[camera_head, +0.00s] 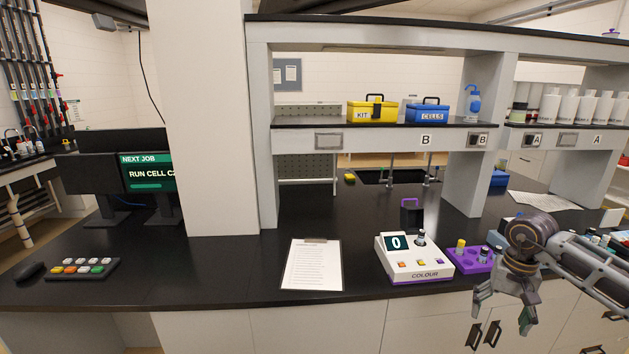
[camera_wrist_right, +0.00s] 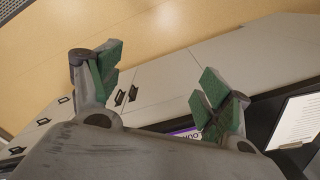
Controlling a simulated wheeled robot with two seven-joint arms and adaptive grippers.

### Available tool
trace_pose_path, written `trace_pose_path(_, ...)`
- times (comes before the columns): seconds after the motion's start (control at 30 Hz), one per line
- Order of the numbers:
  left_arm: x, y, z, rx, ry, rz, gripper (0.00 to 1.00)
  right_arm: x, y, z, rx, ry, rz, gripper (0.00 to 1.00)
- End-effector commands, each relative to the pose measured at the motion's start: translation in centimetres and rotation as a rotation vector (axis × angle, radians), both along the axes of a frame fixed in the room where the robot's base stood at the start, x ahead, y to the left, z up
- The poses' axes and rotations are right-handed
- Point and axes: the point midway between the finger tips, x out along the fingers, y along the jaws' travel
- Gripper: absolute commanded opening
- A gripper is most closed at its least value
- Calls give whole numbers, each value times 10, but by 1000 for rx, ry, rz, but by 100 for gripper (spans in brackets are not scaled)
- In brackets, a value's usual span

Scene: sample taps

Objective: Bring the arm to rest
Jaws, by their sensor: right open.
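My right gripper (camera_head: 502,312) hangs in front of the bench's front edge at the right of the head view, fingers pointing down. It is open and empty. In the right wrist view its two green-padded fingers (camera_wrist_right: 156,93) stand wide apart, with cabinet fronts and floor beyond them. My right arm comes in from the right edge of the head view. My left gripper does not show in either view.
On the black bench (camera_head: 220,270) stand a white COLOUR device (camera_head: 415,262) reading 0, a purple rack (camera_head: 470,262) close to my right gripper, a clipboard (camera_head: 312,265) and a button pad (camera_head: 85,269). Yellow (camera_head: 362,112) and blue (camera_head: 427,113) boxes sit on the shelf.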

Motion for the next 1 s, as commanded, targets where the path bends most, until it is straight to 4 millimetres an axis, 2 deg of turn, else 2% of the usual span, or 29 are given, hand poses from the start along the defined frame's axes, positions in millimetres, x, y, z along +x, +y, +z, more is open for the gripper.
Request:
trace_pose_path(0.27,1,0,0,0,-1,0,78,7,16,-14,85,5,-56,78)
trace_pose_path(0.57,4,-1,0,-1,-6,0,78,22,49,-38,251,22,-182,78)
trace_pose_path(0.77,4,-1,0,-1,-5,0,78,37,83,-61,436,60,-342,78)
trace_pose_path(1.0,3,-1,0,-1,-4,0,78,66,137,-99,775,196,-711,78)
